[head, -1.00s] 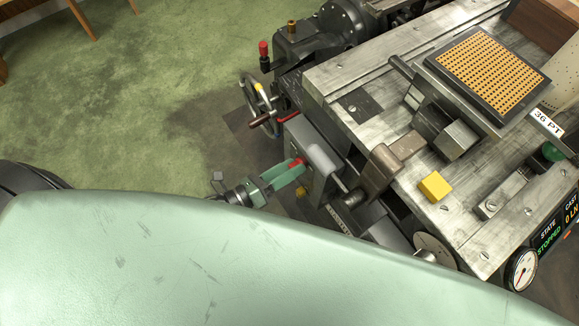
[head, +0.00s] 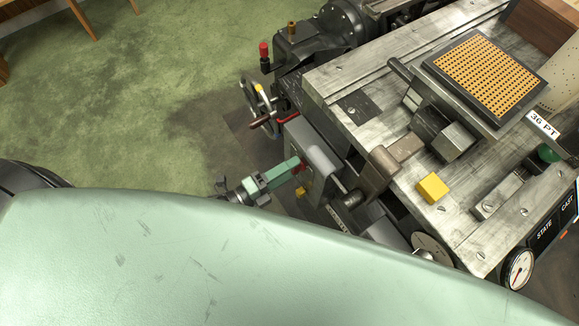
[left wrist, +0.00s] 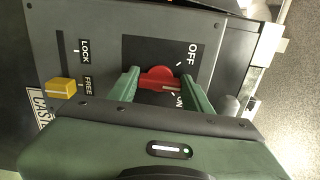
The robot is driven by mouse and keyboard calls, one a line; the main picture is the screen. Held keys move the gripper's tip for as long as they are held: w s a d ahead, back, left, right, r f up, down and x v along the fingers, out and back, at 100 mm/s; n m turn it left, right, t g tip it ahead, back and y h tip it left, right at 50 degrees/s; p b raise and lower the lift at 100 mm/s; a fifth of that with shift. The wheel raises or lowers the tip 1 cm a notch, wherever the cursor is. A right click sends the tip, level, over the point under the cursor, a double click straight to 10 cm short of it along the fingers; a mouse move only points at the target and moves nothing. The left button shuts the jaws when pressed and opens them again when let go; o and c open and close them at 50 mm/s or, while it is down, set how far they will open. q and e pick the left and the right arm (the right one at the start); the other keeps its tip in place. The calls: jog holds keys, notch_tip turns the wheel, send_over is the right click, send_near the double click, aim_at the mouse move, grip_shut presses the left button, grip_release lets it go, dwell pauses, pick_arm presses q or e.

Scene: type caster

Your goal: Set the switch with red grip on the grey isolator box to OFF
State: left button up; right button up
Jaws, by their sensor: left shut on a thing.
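The grey isolator box (head: 322,158) is on the near left side of the machine. It fills the upper left of the left wrist view (left wrist: 205,20). Its red switch grip (left wrist: 158,77) sits between the two green fingers of my left gripper (left wrist: 165,90), which is shut on it. The OFF label (left wrist: 192,53) is to the grip's upper right and the ON label (left wrist: 180,101) to its lower right. The grip's white line lies nearer ON. In the head view, the fingers mostly hide the red grip (head: 300,167). My right gripper is not in view.
A yellow knob (left wrist: 61,88) in a slot stands by FREE, below LOCK in the left wrist view. A handwheel (head: 258,105) and a steel rounded lever (head: 380,163) are close to the box. Green floor (head: 130,110) is open at left.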

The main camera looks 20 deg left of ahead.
pick_arm(q)
jog(key=n+p, duration=0.1)
jog(key=n, duration=0.8)
jog(key=shift+f, duration=0.2)
jog(key=shift+n, duration=0.4)
jog(key=o, duration=1.4)
jog(key=shift+c, duration=0.2)
jog(key=shift+s, duration=0.1)
jog(key=v, duration=0.7)
jog(key=shift+s+a+b, duration=0.3)
